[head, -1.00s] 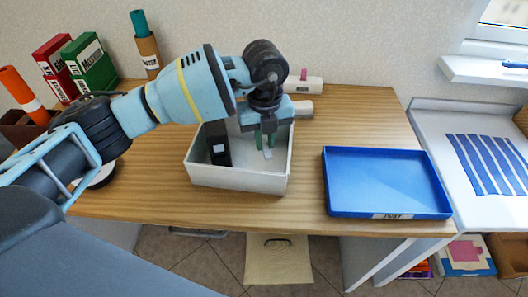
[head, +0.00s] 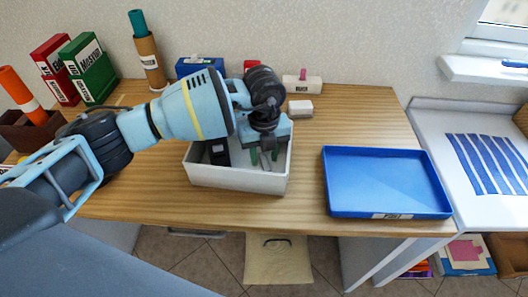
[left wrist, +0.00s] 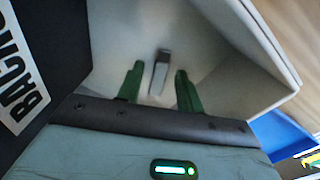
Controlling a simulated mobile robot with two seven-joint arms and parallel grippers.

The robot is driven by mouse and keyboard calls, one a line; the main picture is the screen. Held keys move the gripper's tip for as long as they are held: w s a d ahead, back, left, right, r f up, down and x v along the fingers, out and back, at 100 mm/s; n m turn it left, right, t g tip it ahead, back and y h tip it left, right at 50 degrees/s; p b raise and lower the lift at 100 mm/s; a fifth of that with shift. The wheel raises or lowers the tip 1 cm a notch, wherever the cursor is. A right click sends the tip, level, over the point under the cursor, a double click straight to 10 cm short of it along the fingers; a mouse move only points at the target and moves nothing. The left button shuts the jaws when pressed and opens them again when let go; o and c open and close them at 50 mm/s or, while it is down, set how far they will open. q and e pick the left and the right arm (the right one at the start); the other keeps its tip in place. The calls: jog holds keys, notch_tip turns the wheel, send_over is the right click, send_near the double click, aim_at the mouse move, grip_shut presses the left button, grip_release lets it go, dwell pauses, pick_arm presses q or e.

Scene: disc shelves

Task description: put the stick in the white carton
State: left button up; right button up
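The white carton (head: 240,181) stands on the wooden desk, left of the blue tray. My left gripper (head: 265,156) points down into its right half, its two green fingers apart. The stick is a small grey bar (head: 266,164) inside the carton; in the left wrist view the stick (left wrist: 160,72) shows between and beyond the open fingertips (left wrist: 158,75), with a gap on each side. A black box (head: 219,153) with a white label stands in the carton's left part; its lettering shows large in the left wrist view. My right gripper is not in view.
The blue tray (head: 385,180) is empty on the right. Behind my arm are a blue box (head: 200,66), a small white block (head: 300,107) and a white holder (head: 302,84). Binders (head: 88,68) and a cardboard tube (head: 150,62) stand at the back left. The desk's front edge is close to the carton.

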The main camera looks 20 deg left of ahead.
aim_at(264, 159)
pick_arm(q)
notch_tip(264, 159, up, 12)
jog(key=shift+r, duration=0.15)
dwell(0.7)
